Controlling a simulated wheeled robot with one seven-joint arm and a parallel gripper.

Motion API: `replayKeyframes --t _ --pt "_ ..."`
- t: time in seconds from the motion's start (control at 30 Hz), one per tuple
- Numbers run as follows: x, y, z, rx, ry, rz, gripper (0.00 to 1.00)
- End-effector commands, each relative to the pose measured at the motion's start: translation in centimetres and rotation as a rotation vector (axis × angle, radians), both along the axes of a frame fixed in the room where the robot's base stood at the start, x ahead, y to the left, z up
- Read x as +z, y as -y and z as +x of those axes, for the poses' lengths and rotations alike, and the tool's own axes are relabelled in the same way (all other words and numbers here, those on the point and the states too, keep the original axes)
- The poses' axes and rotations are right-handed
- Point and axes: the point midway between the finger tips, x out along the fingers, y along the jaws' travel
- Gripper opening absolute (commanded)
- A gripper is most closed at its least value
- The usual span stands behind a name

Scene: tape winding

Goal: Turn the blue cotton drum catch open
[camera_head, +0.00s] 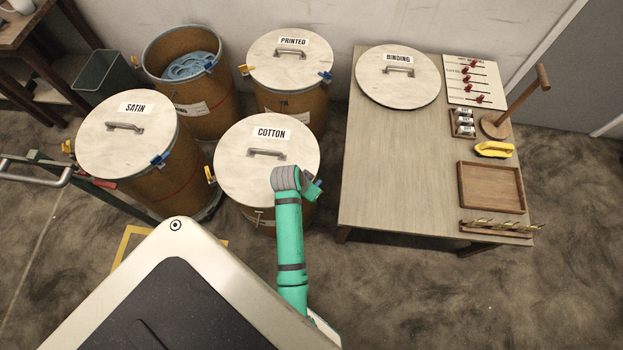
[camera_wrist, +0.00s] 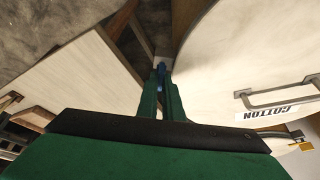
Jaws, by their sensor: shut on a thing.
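The cotton drum (camera_head: 268,190) is a brown barrel with a pale round lid, a metal handle and a COTTON label. In the wrist view its lid (camera_wrist: 255,55) fills the right side. My gripper (camera_head: 314,189) is at the right rim of this drum. In the wrist view my gripper (camera_wrist: 163,88) is shut on the blue catch (camera_wrist: 161,72), which shows as a thin blue piece between the fingertips at the lid's edge. Most of the catch is hidden by the fingers. A yellow catch (camera_head: 210,174) is on the drum's left rim.
The satin drum (camera_head: 128,160) stands left, the printed drum (camera_head: 290,85) behind, and an open drum (camera_head: 190,100) with blue contents behind left. A wooden table (camera_head: 390,165) with a BINDING lid (camera_head: 398,88) stands close to the right of my gripper.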

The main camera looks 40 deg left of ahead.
Motion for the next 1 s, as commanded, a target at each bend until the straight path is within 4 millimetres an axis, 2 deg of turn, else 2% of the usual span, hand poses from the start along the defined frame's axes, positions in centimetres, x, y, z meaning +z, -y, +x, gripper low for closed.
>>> replayKeyframes --t 0.47,0.5,0.57,0.87,1.0 --pt "-0.2 0.2 0.0 -0.017 -0.003 -0.005 0.00" --pt "-0.2 0.2 -0.1 -0.016 -0.003 -0.005 0.11" --pt "-0.2 0.1 -0.1 -0.016 -0.003 -0.004 0.25" --pt "0.0 -0.1 -0.1 -0.011 -0.001 -0.001 0.25" --pt "0.9 -0.1 -0.3 -0.012 0.001 0.001 0.25"
